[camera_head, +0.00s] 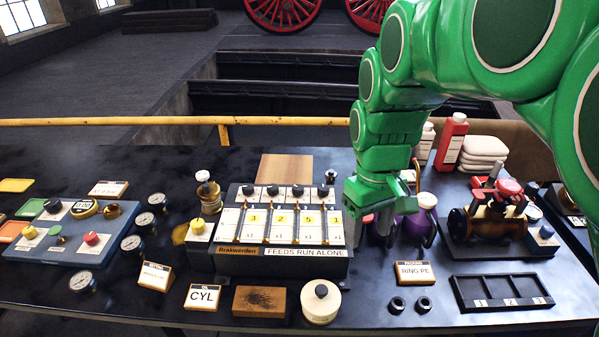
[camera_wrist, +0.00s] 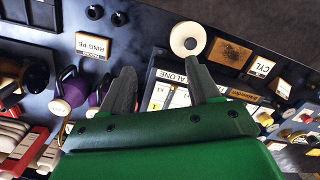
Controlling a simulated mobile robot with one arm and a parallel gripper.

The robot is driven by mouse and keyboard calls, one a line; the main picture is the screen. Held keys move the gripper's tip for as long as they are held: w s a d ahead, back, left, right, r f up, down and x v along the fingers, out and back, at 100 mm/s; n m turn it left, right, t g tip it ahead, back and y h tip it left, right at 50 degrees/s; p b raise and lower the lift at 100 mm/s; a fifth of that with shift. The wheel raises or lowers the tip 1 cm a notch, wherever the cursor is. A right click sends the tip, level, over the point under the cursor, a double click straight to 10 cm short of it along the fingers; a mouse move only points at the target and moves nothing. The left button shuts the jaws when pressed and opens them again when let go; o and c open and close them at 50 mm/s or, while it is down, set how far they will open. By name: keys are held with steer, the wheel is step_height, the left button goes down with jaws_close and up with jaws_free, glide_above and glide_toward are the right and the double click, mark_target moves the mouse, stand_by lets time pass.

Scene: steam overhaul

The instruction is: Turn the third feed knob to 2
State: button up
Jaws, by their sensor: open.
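The feed panel (camera_head: 281,255) is a grey box labelled "FEEDS RUN ALONE", with a row of black knobs along its top. The third feed knob (camera_head: 297,191) from the left is round and black. My gripper (camera_wrist: 160,78) is open and empty in the wrist view. It hangs just right of the panel in the head view, its fingertips partly hidden. The panel (camera_wrist: 168,92) shows partly between and beyond the fingers in the wrist view; the knobs are hidden there.
Purple jugs (camera_head: 418,228) stand close right of my gripper. A brass valve (camera_head: 490,222) is farther right, and a black tray (camera_head: 502,292) lies in front. A white round pot (camera_head: 321,301) and a brown block (camera_head: 259,301) stand before the panel. A blue gauge board (camera_head: 72,235) is left.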

steer(key=w+a+n, duration=0.4)
steer(key=w+a, duration=0.1)
steer(key=w, duration=0.7)
steer(key=n+t, duration=0.1)
steer(key=n, duration=0.3)
glide_above(298, 187)
step_height(298, 187, down, 4)
steer(key=shift+s+d+f, duration=0.1)
steer(key=shift+f, duration=4)
steer(key=c, duration=1)
steer(key=shift+c, duration=0.2)
